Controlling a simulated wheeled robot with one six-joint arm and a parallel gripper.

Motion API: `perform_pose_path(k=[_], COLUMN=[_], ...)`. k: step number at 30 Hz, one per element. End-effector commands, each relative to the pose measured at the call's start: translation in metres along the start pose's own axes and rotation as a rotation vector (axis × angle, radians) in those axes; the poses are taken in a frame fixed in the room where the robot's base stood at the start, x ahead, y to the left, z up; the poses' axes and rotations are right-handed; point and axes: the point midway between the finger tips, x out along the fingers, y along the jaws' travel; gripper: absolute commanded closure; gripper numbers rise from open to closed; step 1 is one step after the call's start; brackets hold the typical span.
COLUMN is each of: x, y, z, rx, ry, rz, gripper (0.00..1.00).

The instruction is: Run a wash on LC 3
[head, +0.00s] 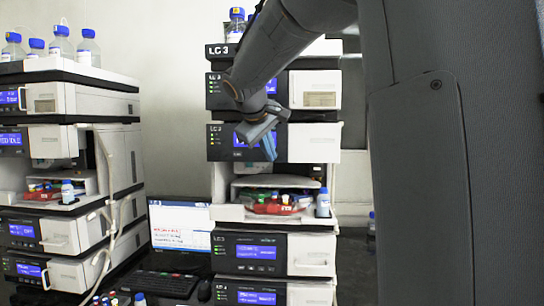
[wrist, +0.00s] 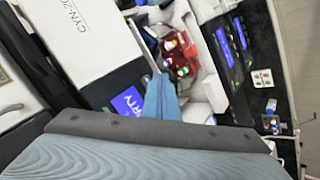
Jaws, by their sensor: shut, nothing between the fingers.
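The LC 3 stack (head: 218,170) stands at the centre of the head view, a column of modules with dark blue-lit displays and green lights. Its label shows on the upper module and again on a lower one. An open bay (head: 240,212) in its middle holds red trays with vials (head: 272,206) and a blue-capped bottle (head: 323,203). My gripper (head: 269,146) is shut and empty, in front of the display module above the bay, hiding part of that display. In the wrist view its blue fingers (wrist: 163,92) are together, with the red tray (wrist: 181,55) beyond them.
A second stack (head: 60,150) stands at the left, with white tubing and bottles on top. A computer screen (head: 180,224) and keyboard (head: 162,284) sit between the stacks. My arm covers the right of the head view. Bottles (head: 237,25) stand on the LC 3 stack.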

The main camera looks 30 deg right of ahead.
Motion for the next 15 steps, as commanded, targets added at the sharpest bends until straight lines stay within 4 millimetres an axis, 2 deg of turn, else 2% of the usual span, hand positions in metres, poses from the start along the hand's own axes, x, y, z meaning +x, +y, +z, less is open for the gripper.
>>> perform_pose_path(k=[15], x=[0.0048], y=[0.0034], z=[-0.0032], rx=[0.000], ry=[0.000], rz=[0.000], gripper=[1.00])
